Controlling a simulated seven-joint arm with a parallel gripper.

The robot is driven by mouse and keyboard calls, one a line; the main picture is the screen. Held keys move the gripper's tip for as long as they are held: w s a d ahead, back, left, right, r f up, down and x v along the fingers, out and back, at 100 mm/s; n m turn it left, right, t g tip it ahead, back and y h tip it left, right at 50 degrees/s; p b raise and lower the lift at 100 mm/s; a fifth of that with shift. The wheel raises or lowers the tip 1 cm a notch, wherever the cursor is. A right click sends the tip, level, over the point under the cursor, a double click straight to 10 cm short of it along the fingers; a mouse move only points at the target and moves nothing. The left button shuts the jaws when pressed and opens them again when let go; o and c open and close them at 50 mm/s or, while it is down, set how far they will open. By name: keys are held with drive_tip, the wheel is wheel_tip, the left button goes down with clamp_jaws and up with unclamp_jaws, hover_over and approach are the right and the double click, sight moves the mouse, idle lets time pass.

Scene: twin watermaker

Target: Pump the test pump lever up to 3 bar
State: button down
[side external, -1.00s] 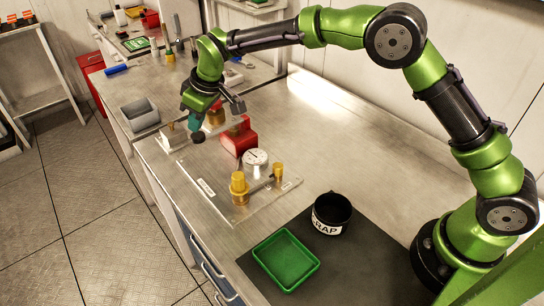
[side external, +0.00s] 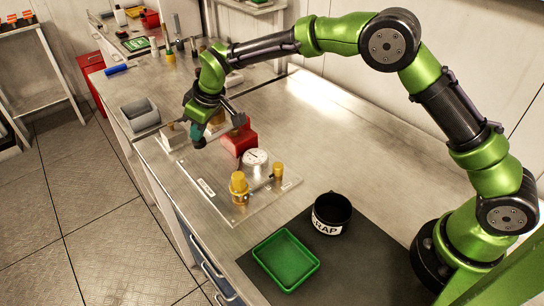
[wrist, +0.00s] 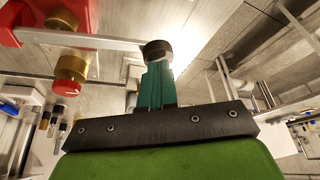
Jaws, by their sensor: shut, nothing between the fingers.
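The test pump has a red body (side external: 239,138) on a metal base plate. Its flat lever bar (wrist: 85,40) runs from the red body (wrist: 28,18) to a black knob (wrist: 157,50). My gripper (wrist: 156,72) is shut with nothing between its teal fingers; its tips are at the knob, and I cannot tell whether they touch it. The side view shows my gripper (side external: 197,130) directly above the knob (side external: 199,142). A round white gauge (side external: 256,157) stands in front of the red body. Its reading is too small to tell.
Yellow-topped fittings (side external: 239,187) and (side external: 278,170) stand beside the gauge. A black scrap pot (side external: 331,213) and a green tray (side external: 286,261) are on the dark mat. A grey bin (side external: 140,115) sits at the bench's left edge. The bench right of the pump is clear.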

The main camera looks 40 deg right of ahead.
drive_tip(key=shift+f, duration=1)
drive_tip(key=shift+r, duration=2.35)
idle(0.4)
idle(1.8)
idle(0.4)
wheel_tip(320, 180, up, 6)
idle(0.5)
